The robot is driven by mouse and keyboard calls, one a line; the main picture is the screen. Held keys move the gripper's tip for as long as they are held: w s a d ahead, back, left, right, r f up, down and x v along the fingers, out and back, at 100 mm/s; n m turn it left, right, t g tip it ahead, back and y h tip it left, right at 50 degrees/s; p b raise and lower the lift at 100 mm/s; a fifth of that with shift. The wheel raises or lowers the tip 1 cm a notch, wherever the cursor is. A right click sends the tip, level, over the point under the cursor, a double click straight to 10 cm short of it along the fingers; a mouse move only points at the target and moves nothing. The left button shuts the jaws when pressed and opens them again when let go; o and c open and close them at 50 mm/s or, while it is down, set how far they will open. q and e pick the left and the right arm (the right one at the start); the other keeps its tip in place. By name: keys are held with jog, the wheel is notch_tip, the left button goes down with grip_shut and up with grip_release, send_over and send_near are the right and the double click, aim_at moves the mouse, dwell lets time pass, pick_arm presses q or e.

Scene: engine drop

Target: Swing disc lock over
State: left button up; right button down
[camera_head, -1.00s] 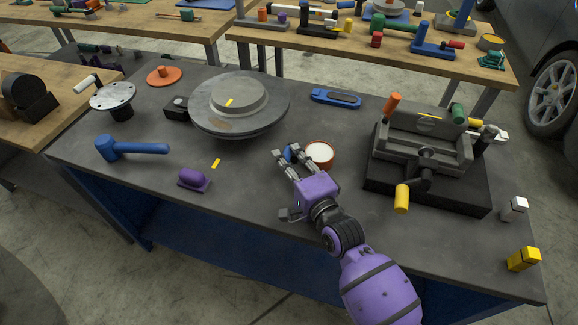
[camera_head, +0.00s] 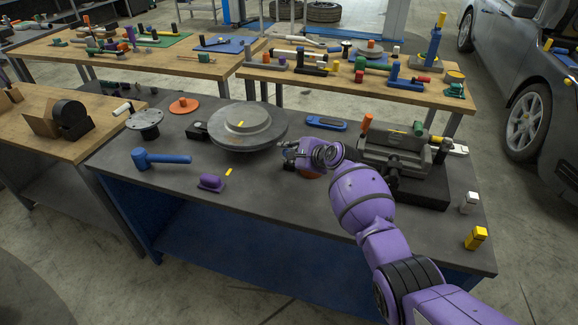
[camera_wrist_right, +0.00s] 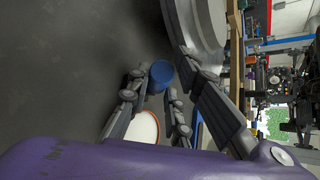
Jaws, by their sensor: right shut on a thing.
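A large grey disc (camera_head: 265,134) with a raised round hub and a yellow mark lies on the dark workbench in the head view. Part of it also shows at the top of the right wrist view (camera_wrist_right: 205,22). My right gripper (camera_head: 288,152) is just to the right of and in front of the disc. In the right wrist view its fingers are closed around a small blue cylinder (camera_wrist_right: 161,76). The fingers mostly hide this cylinder in the head view. I cannot make out which part is the disc lock. My left gripper is not in view.
A grey vise-like fixture (camera_head: 395,150) stands to the right. A blue mallet (camera_head: 160,159), a purple handled block (camera_head: 211,183) and a blue tool (camera_head: 326,123) lie on the bench (camera_head: 270,205). The front middle is clear.

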jog(key=shift+w+d+r+m+g, duration=0.15)
jog(key=shift+w+m+g, duration=0.25)
jog(key=shift+g, duration=0.35)
jog(key=shift+w+d+r+m+g, duration=0.1)
jog(key=shift+w+m+g, duration=0.2)
jog(key=shift+m+g, duration=0.35)
jog(key=shift+f, duration=0.1)
jog(key=c, duration=1.7)
grip_release()
jog(key=shift+w, duration=0.1)
jog(key=shift+r, duration=0.2)
jog(key=v, duration=1.2)
jog(key=shift+w+d+f, duration=0.1)
jog(key=shift+d, duration=0.05)
